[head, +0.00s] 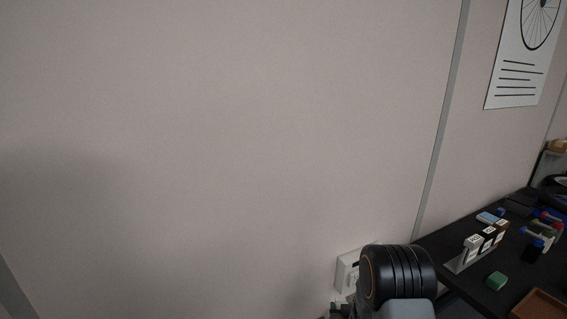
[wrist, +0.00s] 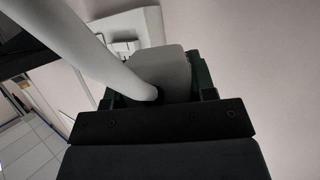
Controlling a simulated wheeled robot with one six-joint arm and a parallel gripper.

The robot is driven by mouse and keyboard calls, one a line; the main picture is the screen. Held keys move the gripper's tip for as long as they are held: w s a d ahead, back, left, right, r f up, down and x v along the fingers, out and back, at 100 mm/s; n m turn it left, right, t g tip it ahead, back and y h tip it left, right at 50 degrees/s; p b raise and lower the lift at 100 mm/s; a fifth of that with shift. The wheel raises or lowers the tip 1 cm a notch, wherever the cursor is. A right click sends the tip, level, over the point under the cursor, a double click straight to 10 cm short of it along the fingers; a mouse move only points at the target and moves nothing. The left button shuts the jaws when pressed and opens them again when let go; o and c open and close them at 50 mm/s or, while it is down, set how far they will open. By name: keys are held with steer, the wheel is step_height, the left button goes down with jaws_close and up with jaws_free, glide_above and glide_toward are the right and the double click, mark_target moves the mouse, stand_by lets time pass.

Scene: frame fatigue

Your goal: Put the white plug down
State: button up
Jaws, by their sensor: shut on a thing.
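The white plug (wrist: 168,72) is between the dark green fingers of my gripper (wrist: 158,88) in the wrist view. My gripper is shut on it. Its thick white cable (wrist: 75,38) runs from the plug to the upper left, close to the camera. A white wall socket box (wrist: 128,28) is just beyond the plug. I cannot tell whether the plug touches it. In the head view the socket box (head: 346,272) is on the wall, partly behind my black arm. The plug cannot be made out there.
A black table (head: 463,285) at the right bears a stand of small boxes (head: 479,246), a green block (head: 496,281) and a brown tray (head: 540,306). A poster (head: 525,60) hangs above. The wall on the left is bare. Floor tiles (wrist: 30,150) show in the wrist view.

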steer(key=shift+a+r+n+y, duration=0.2)
steer(key=shift+a+n+y, duration=0.15)
steer(key=shift+a, duration=0.8)
steer(key=shift+d+f, duration=0.1)
steer(key=shift+d, duration=0.2)
steer(key=s+d+n+y+b, duration=0.1)
steer(key=s+d+b, duration=0.35)
steer(key=d, duration=0.35)
steer(key=s+d+n+y+b, duration=0.1)
steer(key=s+d+y+b, duration=0.15)
steer(key=d+b, duration=0.4)
steer(key=s+a+f+n+g+y, duration=0.1)
steer(key=s+a+f+n+y, duration=0.1)
steer(key=a+n, duration=0.1)
steer(key=w+d+f, duration=0.1)
steer(key=w+f, duration=0.1)
steer(key=w, duration=0.2)
steer(key=w+d+f+b, duration=0.1)
steer(key=w+f, duration=0.2)
steer(key=w, duration=0.1)
steer(key=w+d+f, duration=0.1)
steer(key=w+f, duration=0.2)
steer(key=w, duration=0.1)
steer(key=shift+b, duration=0.3)
steer(key=shift+w+d+f, duration=0.2)
steer(key=shift+w+f, duration=0.25)
steer(key=shift+f, duration=0.2)
steer(key=shift+w+f+b, duration=0.1)
steer(key=shift+f+b, duration=0.25)
steer(key=shift+f, duration=1.2)
